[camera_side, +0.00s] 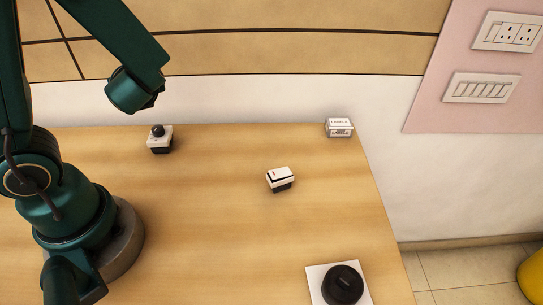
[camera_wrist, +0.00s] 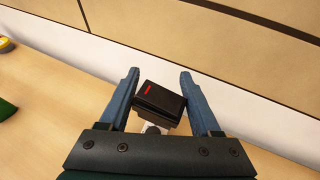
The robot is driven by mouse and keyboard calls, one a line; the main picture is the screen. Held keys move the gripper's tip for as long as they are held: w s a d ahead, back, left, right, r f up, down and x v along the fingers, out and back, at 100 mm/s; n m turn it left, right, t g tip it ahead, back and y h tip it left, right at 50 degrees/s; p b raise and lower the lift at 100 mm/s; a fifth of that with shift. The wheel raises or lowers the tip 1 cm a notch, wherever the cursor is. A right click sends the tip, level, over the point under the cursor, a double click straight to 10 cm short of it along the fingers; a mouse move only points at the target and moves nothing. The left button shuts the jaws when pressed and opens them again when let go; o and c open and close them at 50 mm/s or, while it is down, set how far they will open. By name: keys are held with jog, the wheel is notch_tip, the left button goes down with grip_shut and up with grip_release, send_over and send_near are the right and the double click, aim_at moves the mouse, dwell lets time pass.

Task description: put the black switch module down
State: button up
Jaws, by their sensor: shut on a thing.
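The black switch module (camera_wrist: 163,100) has a red mark on its top face. In the wrist view it sits between the two blue-grey fingers of my gripper (camera_wrist: 160,76), which is shut on it. The module looks slightly tilted. A small whitish part (camera_wrist: 150,128) shows just below it; I cannot tell whether it belongs to the module. In the side view my arm's end is at the upper left, above the table's back edge. The fingers and the held module cannot be made out there.
The wall rises behind. Bare table lies between them.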

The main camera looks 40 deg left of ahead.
notch_tip(320, 180, down, 2)
jog(key=shift+f, duration=0.1)
jog(key=shift+w+d+f, duration=0.15)
send_over(212, 138)
notch_tip(212, 138, down, 7)
jog(key=shift+d+r, duration=0.1)
jog(key=shift+r, duration=0.05)
jog(key=shift+f, duration=2)
jog(key=o, duration=1.3)
jog(key=shift+f, duration=0.1)
